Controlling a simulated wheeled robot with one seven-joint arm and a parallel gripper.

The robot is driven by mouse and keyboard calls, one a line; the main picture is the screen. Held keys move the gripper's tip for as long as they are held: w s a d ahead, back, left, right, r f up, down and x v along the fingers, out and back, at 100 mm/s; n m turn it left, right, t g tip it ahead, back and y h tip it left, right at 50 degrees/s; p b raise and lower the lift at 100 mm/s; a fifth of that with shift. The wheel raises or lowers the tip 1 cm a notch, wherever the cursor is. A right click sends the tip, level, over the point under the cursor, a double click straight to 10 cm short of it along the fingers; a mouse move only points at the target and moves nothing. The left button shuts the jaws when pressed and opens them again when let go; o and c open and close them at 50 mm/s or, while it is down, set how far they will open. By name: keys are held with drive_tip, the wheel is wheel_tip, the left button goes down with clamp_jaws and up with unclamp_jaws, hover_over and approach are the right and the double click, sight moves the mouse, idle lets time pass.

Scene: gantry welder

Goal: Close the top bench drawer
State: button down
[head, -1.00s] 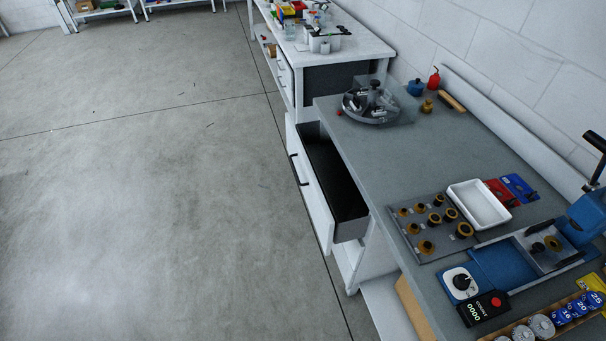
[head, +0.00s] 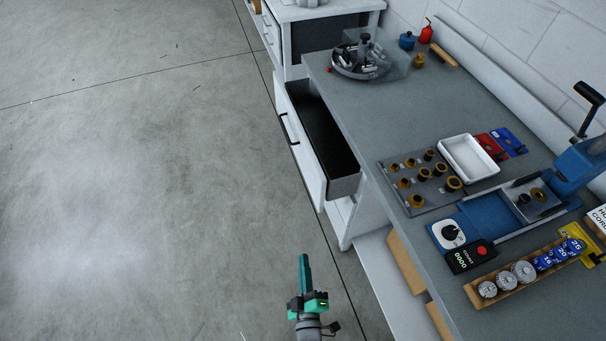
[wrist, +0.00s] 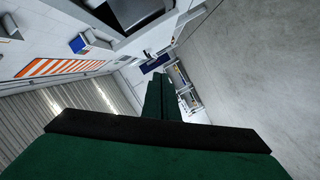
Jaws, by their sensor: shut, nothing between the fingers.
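The top bench drawer (head: 309,177) stands pulled out from the left side of the grey-topped bench, with its dark inside showing. Its white front carries a black handle (head: 288,129). My gripper (head: 304,260) is shut and empty, over the floor in front of the drawer and apart from it, nearer to me. In the wrist view my gripper's green fingers (wrist: 161,97) lie together, pointing away into the room. I cannot tell for sure whether the drawer shows in the wrist view.
The bench top (head: 440,260) holds a round tray (head: 360,62), a plate of brass collets (head: 420,180), a white tray (head: 469,158) and a rack of round dials. A low shelf (head: 372,290) juts out below the bench's near part. The floor (head: 150,200) to the left is clear.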

drive_tip(key=w+d+f+n+t, duration=0.1)
drive_tip(key=w+n, duration=0.6)
drive_tip(key=w, duration=2.7)
drive_tip(key=shift+w+d+f+n, duration=0.15)
drive_tip(key=shift+f+n, duration=0.1)
drive_tip(key=shift+n, duration=0.05)
drive_tip(key=shift+w, duration=0.1)
